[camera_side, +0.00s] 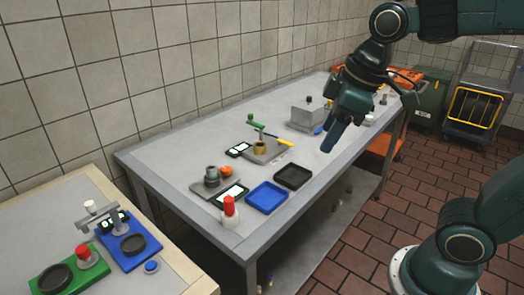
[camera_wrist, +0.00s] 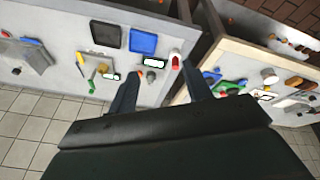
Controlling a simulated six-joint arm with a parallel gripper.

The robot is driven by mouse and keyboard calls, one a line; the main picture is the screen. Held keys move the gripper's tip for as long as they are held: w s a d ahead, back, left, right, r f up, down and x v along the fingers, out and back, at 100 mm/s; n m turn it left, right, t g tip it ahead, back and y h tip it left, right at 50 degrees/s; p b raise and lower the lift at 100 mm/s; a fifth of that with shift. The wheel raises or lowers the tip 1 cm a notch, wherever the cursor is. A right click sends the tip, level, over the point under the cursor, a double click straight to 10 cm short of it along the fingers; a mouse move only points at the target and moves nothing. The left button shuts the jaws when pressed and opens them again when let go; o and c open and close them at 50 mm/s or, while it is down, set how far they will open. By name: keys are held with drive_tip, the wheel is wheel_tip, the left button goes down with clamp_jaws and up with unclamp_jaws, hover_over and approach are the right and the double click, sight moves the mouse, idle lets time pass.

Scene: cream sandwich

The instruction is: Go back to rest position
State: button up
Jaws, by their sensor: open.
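My gripper (camera_side: 333,136) is raised over the grey table, towards its right end in the side view. In the wrist view my gripper (camera_wrist: 161,88) has its two fingers spread apart with nothing between them that it holds. The grey table (camera_side: 165,185) carries a blue tray (camera_side: 267,197), a black tray (camera_side: 293,176) and a red-capped white bottle (camera_side: 229,210). The gripper is apart from all of them. In the wrist view the blue tray (camera_wrist: 143,42), black tray (camera_wrist: 105,34) and red bottle (camera_wrist: 175,61) also show.
A grey metal box (camera_side: 306,117) stands near my gripper. A small orange item (camera_side: 226,170) and a grey pot (camera_side: 211,175) stand at the table's left. A second table (camera_side: 180,273) holds green and blue boards. A tiled wall (camera_side: 110,90) bounds the back.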

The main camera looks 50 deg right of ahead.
drive_tip(key=s+d+f+m+t, duration=0.1)
drive_tip(key=s+d+f+m, duration=0.1)
drive_tip(key=s+m, duration=0.3)
drive_tip(key=s, duration=0.3)
drive_tip(key=shift+s+f+t, duration=0.15)
drive_tip(key=shift+t, duration=0.15)
